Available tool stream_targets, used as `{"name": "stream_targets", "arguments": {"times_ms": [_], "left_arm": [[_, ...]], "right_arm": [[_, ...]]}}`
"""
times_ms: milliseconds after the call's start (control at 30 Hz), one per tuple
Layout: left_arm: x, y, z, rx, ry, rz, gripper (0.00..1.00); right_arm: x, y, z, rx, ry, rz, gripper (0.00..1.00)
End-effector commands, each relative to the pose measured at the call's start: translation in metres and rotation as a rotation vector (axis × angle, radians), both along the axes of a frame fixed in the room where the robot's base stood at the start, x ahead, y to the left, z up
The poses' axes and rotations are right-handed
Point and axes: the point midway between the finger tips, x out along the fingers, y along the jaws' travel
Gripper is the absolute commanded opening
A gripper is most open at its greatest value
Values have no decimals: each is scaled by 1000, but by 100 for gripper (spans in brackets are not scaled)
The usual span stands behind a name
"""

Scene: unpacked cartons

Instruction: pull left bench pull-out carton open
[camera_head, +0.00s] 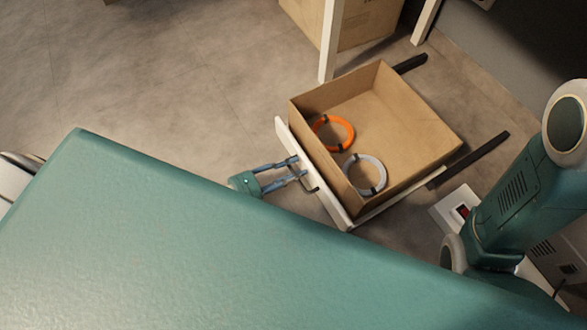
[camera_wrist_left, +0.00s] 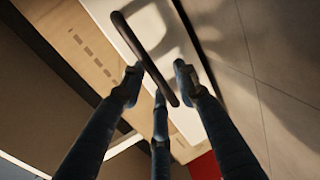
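The pull-out carton (camera_head: 425,130) is an open-topped brown box on a sliding frame, with a white front panel (camera_head: 332,200). It stands out over the floor, dark rails showing behind it. A dark bar handle (camera_head: 312,187) is on the panel; it crosses the left wrist view (camera_wrist_left: 145,55) diagonally. My left gripper (camera_head: 296,168) is at the handle, its fingers pointing toward the panel. In the left wrist view its fingertips (camera_wrist_left: 158,82) are spread apart on both sides of the handle. I cannot tell whether they touch it. My right gripper is not in view.
An orange ring (camera_head: 334,133) and a grey ring (camera_head: 365,174) lie in the carton. A white post (camera_head: 331,40) and another brown carton (camera_head: 368,22) stand behind. A white box with a red part (camera_head: 457,211) is at right. Floor at left is clear.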

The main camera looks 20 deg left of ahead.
Motion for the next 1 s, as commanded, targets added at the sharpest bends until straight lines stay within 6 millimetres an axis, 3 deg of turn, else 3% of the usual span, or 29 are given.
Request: {"name": "stream_targets", "arguments": {"times_ms": [267,700,1000], "left_arm": [[-16,12,4,0,2,0,31],[-82,63,21,1,3,-1,31],[-93,73,25,0,0,0,31]], "right_arm": [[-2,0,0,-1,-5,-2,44],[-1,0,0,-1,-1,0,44],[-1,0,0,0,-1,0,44]]}}
